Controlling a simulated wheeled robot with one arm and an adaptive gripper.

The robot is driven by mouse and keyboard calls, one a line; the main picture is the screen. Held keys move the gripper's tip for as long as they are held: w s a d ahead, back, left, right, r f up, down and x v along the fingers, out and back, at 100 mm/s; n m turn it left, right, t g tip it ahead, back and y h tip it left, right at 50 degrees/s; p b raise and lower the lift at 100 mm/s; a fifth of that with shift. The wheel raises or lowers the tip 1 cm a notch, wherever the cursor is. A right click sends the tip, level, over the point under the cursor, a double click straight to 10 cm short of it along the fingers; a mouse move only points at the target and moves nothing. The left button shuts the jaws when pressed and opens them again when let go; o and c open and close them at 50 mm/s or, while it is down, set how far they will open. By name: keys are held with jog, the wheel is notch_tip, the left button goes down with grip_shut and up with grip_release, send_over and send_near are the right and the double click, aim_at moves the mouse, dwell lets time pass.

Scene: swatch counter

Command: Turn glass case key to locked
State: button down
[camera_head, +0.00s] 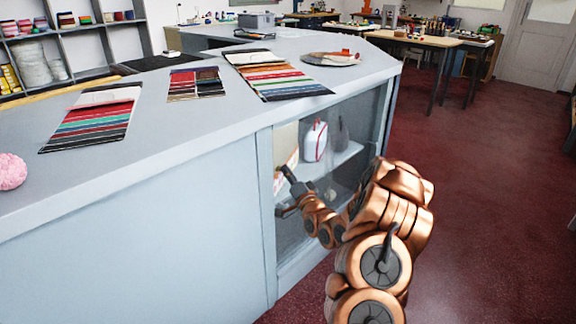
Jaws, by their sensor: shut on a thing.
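The glass case (352,182) is set into the end of the grey-blue counter, with its glass front facing the red floor. My gripper (284,192) is at the left frame of the case front, at about mid height. Its dark fingers are shut on the key there. The key itself is hidden by the fingers and too small to make out, so its turn angle cannot be told. My copper-coloured arm reaches in from the lower right and covers part of the glass.
A white and red item (315,141) stands on a shelf inside the case. Fabric swatch cards (275,76) and a round tray (331,60) lie on the counter top (190,130). The red floor (480,190) to the right is clear, with work tables farther back.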

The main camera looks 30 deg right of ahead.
jog(key=m+g+p, duration=0.1)
jog(key=m, duration=0.3)
jog(key=shift+h, duration=0.4)
jog(key=shift+m+g, duration=0.7)
jog(key=shift+m, duration=0.8)
jog(key=c, duration=1.3)
grip_release()
jog(key=shift+f, duration=0.1)
jog(key=shift+s, duration=0.1)
jog(key=s+a, duration=0.1)
jog(key=s, duration=0.6)
jog(key=shift+s+a, duration=0.1)
